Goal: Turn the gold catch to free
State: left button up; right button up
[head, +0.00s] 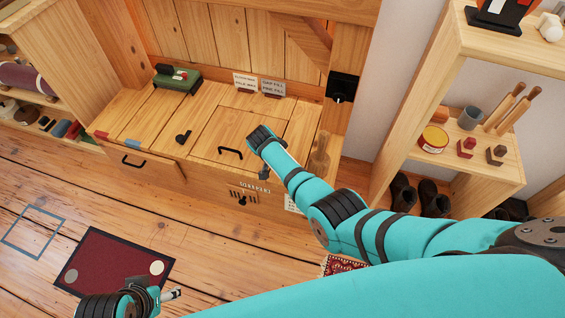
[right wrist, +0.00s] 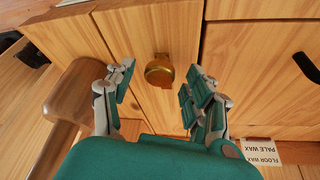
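The gold catch (right wrist: 160,72) shows in the right wrist view as a small round brass piece on pale wood, near a seam between boards. My right gripper (right wrist: 160,88) is open, with one finger on each side of the catch in the picture; no contact is visible. In the head view my right arm's end (head: 263,138) is over the wooden bench chest (head: 195,128), and the catch cannot be made out there. My left gripper (head: 173,294) is low at the left, above the floor, far from the chest; its opening is unclear.
A black handle (head: 230,153) sits on the hatch beside my right arm. A wooden handle-like piece (right wrist: 78,98) stands close left of the right gripper. A green box (head: 177,79) rests at the chest's back. Shelves (head: 470,150) stand at right. A red mat (head: 115,262) lies on the floor.

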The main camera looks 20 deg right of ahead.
notch_tip(320, 180, up, 10)
dwell(0.6)
dwell(0.4)
